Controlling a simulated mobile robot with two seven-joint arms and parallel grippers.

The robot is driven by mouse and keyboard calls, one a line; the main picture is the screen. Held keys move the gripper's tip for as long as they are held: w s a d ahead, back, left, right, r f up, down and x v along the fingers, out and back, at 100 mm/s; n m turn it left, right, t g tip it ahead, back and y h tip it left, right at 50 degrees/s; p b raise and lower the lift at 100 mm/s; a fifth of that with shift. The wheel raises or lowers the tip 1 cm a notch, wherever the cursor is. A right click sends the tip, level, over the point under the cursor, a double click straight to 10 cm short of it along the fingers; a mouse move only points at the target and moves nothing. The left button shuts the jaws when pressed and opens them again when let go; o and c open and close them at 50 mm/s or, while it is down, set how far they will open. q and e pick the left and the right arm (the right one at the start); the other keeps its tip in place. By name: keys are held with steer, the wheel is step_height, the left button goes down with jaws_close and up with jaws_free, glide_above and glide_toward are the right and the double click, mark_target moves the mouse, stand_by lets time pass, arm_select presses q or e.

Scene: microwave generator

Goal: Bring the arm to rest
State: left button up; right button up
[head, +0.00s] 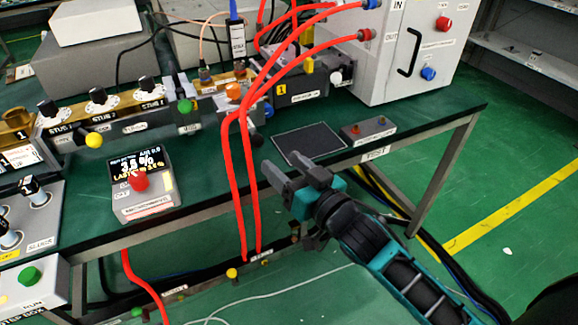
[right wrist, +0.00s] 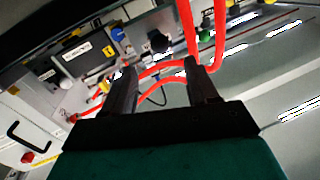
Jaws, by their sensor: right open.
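My right gripper (head: 291,172) is open in the head view, beside the front edge of the dark green bench (head: 205,180). Its arm comes in from the lower right. The right wrist view also shows its two dark fingers (right wrist: 163,78) spread apart. Red hoses (head: 238,150) hang just left of the fingers in the head view. In the right wrist view the hoses (right wrist: 190,30) pass behind and between the fingertips; I cannot tell whether they touch. I see nothing gripped. My left gripper is in neither view.
A black mat (head: 310,143) and a small grey box with two buttons (head: 368,131) lie beyond the gripper. A white cabinet with a black handle (head: 408,55) stands at the back right. A display box with a red knob (head: 140,182) stands left. Open green floor (head: 500,190) lies to the right.

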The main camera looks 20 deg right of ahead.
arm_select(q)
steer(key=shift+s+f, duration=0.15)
arm_select(e)
steer(key=shift+s+d, duration=0.1)
steer(key=shift+s, duration=0.25)
arm_select(q)
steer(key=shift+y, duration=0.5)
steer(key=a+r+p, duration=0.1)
steer(key=p, duration=0.1)
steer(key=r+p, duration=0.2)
steer(key=p, duration=0.1)
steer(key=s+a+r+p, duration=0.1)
steer(key=p, duration=0.1)
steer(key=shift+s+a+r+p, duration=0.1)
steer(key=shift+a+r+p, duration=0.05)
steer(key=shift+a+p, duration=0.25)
arm_select(e)
steer(key=s+f+n+g+h, duration=0.2)
steer(key=s+f+g, duration=0.4)
steer(key=s+f, duration=0.6)
steer(key=shift+s+a+f+g, duration=0.3)
steer(key=shift+s+a+g, duration=0.1)
steer(key=shift+s, duration=0.6)
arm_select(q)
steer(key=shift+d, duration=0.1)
